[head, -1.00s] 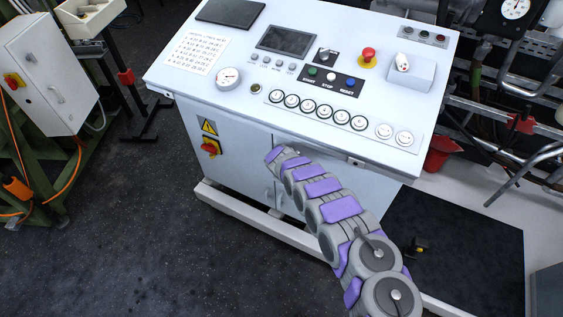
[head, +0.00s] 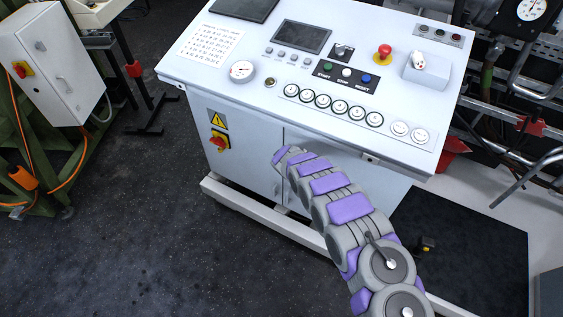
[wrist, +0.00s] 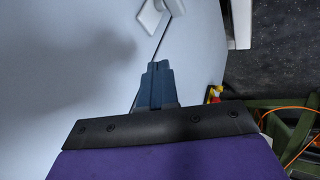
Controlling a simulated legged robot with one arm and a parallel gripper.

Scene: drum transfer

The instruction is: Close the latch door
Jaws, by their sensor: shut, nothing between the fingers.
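The white control cabinet (head: 236,165) has pale front doors under its sloped panel. A vertical door seam and a small handle (head: 277,190) show beside my arm. In the wrist view, the pale door face (wrist: 60,60) fills the left side, and a thin dark seam runs up to a white latch plate (wrist: 150,18). My gripper (wrist: 157,66) has its dark blue fingers shut and empty, pointing along the seam just short of the latch plate. I cannot tell whether the fingers touch the door. In the head view my arm hides the gripper and part of the doors.
A red and yellow switch (head: 220,142) sits on the cabinet's left front. A white base beam (head: 250,210) sticks out below. A grey box on a green frame (head: 50,60) stands at the left. The dark floor at the front left is clear.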

